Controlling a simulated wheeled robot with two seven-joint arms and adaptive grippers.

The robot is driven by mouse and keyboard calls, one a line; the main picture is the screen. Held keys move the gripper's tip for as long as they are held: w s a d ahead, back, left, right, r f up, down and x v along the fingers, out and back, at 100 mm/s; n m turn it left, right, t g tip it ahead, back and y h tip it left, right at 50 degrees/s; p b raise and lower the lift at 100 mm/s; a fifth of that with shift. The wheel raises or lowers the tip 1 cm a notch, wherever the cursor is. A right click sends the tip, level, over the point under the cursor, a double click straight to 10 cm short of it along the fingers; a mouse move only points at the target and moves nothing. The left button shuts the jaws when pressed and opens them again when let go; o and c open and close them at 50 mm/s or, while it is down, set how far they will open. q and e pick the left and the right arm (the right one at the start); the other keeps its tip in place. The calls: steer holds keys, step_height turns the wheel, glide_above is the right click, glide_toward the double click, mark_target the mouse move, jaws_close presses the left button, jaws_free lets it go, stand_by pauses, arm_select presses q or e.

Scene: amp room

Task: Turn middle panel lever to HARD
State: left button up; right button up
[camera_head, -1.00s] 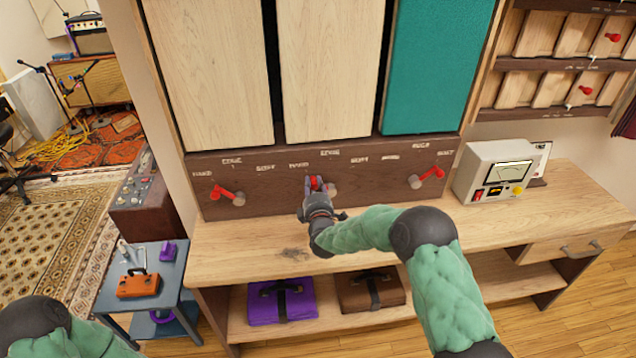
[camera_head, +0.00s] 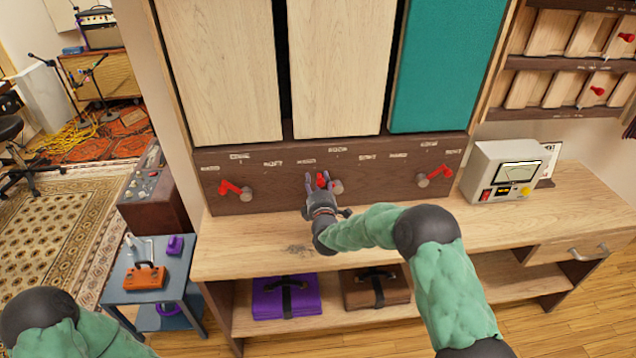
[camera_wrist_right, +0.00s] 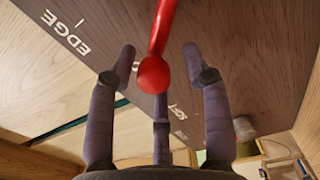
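The middle panel lever (camera_head: 322,180) is red and points left and slightly up from its round pivot (camera_head: 337,187), toward the left-hand label, which seems to read HARD (camera_head: 306,162). Its red knob (camera_wrist_right: 153,75) shows in the right wrist view. My right gripper (camera_head: 320,186) is at this lever; in the wrist view its purple-grey fingers (camera_wrist_right: 158,75) are spread on both sides of the knob, with gaps between. It is open and holds nothing. My left arm shows at the lower left, but its gripper is out of view.
Left (camera_head: 232,188) and right (camera_head: 436,175) red levers sit on the same dark board. Below is a wooden bench (camera_head: 260,232), mostly clear, with a meter box (camera_head: 492,172) at right. A small blue table (camera_head: 128,285) stands at left.

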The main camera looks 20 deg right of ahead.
steer(key=shift+s, duration=0.15)
steer(key=v, duration=1.1)
steer(key=shift+s, duration=0.35)
steer(key=shift+a, duration=0.15)
